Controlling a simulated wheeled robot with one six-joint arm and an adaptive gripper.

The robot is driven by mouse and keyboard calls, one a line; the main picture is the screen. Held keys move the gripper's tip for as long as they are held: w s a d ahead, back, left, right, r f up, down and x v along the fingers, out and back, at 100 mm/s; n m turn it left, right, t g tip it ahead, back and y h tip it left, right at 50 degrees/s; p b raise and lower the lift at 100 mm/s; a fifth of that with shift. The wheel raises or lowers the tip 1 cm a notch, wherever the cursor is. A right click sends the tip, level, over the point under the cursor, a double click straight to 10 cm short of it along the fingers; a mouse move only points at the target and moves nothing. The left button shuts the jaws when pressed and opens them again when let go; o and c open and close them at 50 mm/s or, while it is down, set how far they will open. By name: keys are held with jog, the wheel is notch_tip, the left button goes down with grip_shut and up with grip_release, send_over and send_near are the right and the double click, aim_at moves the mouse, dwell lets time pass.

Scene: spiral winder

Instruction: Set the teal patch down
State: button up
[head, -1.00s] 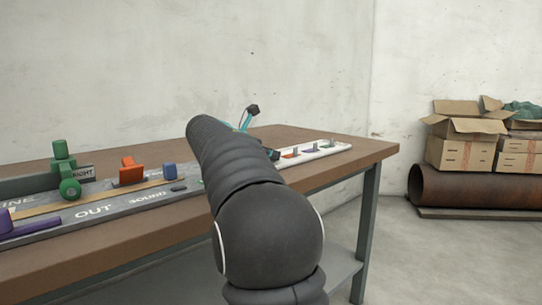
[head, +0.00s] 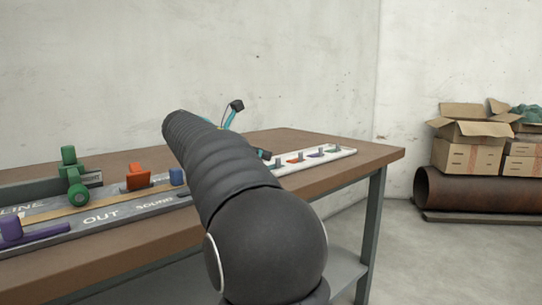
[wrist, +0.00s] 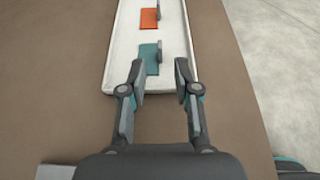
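In the wrist view the teal patch (wrist: 148,60) lies flat in the near end of a white tray (wrist: 119,70), with a small grey upright tab at its right side. My gripper (wrist: 160,66) is open, its two fingers spread over the near end of the tray, with nothing between them. In the head view the tray (head: 344,153) is on the right part of the table, and my arm hides most of my gripper.
An orange patch (wrist: 149,19) lies beyond the teal one. On the brown table (head: 372,156), a grey panel (head: 130,209) carries green (head: 76,178), orange (head: 137,177), blue (head: 177,176) and purple (head: 12,229) parts. Cardboard boxes (head: 470,155) stand on a rusty pipe (head: 480,190) at right.

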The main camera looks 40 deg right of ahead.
jog(key=v, duration=0.5)
jog(key=shift+p, duration=0.3)
